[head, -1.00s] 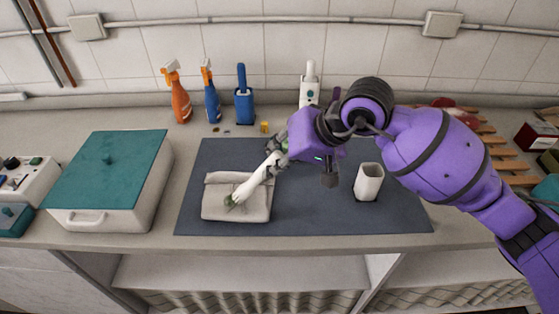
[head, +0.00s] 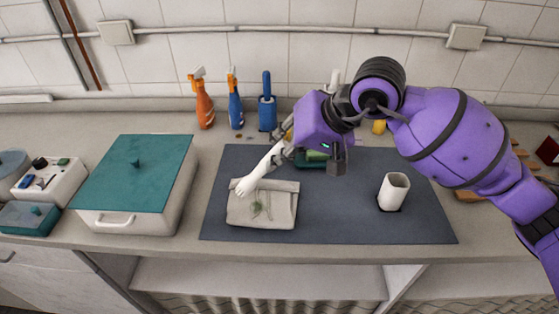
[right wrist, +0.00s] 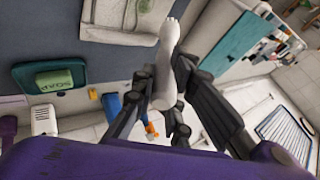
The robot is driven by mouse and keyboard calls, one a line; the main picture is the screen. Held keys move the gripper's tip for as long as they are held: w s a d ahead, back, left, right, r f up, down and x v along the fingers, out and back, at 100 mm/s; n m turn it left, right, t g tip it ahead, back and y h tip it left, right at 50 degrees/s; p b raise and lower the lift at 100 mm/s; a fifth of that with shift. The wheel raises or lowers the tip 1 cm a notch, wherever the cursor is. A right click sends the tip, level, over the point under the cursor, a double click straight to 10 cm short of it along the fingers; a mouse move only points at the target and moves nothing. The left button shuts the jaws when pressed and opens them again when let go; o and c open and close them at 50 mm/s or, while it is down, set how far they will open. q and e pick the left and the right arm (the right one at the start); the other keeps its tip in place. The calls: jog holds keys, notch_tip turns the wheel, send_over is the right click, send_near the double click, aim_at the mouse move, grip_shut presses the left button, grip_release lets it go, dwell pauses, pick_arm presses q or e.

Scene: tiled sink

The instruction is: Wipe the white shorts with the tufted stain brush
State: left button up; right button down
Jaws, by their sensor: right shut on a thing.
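The white shorts (head: 240,215) lie folded on the dark mat, with a green stain (head: 260,208) near their middle. My right gripper (head: 280,152) is shut on the white stain brush (head: 258,173), beyond the shorts. The brush slants down to the left, its head over the shorts' upper left edge; whether it touches is unclear. In the right wrist view, the brush (right wrist: 170,60) sits between my gripper's dark fingers (right wrist: 163,105). My left gripper is not in view.
A white cup (head: 394,188) stands on the right of the mat (head: 340,215). A green soap piece (head: 313,156) lies partly hidden below my right gripper. A teal-lidded box (head: 135,175) stands left of the mat. Spray bottles (head: 203,100) and a blue-handled brush (head: 267,100) stand along the wall.

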aim_at(280, 143)
jog(key=shift+a+r, duration=0.2)
jog(key=shift+r, duration=0.85)
jog(key=shift+r+p, duration=0.35)
jog(key=shift+r, duration=0.65)
